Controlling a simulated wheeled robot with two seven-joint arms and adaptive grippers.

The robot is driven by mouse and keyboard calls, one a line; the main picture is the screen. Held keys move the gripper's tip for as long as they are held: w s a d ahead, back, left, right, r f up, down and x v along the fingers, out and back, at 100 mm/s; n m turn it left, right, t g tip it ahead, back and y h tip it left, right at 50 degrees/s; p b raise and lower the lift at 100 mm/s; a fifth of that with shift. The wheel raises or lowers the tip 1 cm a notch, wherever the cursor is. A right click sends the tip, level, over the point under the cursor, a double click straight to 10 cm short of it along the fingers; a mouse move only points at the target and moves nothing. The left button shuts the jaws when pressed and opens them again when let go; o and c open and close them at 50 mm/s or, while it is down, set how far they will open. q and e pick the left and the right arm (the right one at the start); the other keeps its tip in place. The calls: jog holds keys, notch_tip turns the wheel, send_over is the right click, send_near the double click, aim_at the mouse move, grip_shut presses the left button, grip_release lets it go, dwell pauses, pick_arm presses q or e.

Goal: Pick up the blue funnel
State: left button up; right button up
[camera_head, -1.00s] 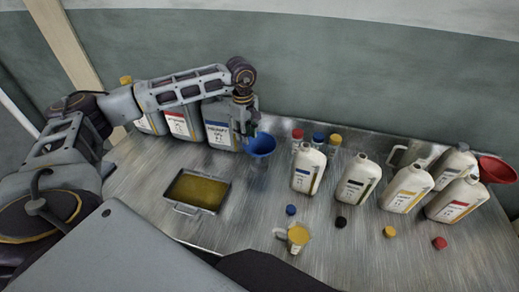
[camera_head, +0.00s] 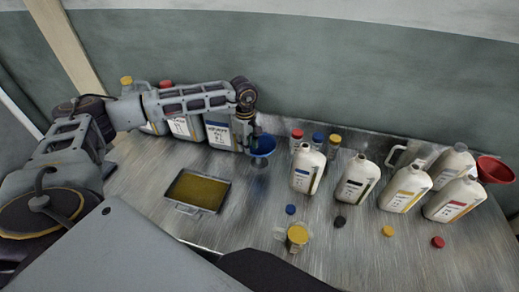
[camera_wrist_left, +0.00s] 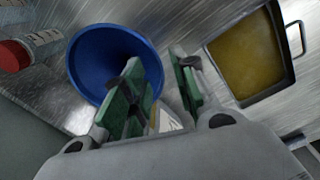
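The blue funnel (camera_head: 263,146) is upright at the back middle of the metal table, in front of the wall. In the left wrist view its wide bowl (camera_wrist_left: 92,62) opens toward the camera. My left gripper (camera_head: 251,139) is beside the funnel's left side in the head view. In the left wrist view the green-padded fingers (camera_wrist_left: 160,88) stand apart. One finger overlaps the bowl and the other is outside the rim, with part of the rim seen between them. Contact with the rim cannot be told. My right gripper is not in view.
Large labelled jugs (camera_head: 218,133) stand left of the funnel. Small capped containers (camera_head: 318,139) are close on its right, then several white bottles (camera_head: 307,169). A tray of yellow oil (camera_head: 172,198) lies front left. A red funnel (camera_head: 496,171) is far right. Loose caps lie in front.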

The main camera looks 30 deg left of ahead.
pick_arm(q)
jog(key=shift+w+d+f+p, duration=0.1)
jog(key=shift+f+p, duration=0.2)
jog(key=shift+f, duration=1.4)
grip_shut()
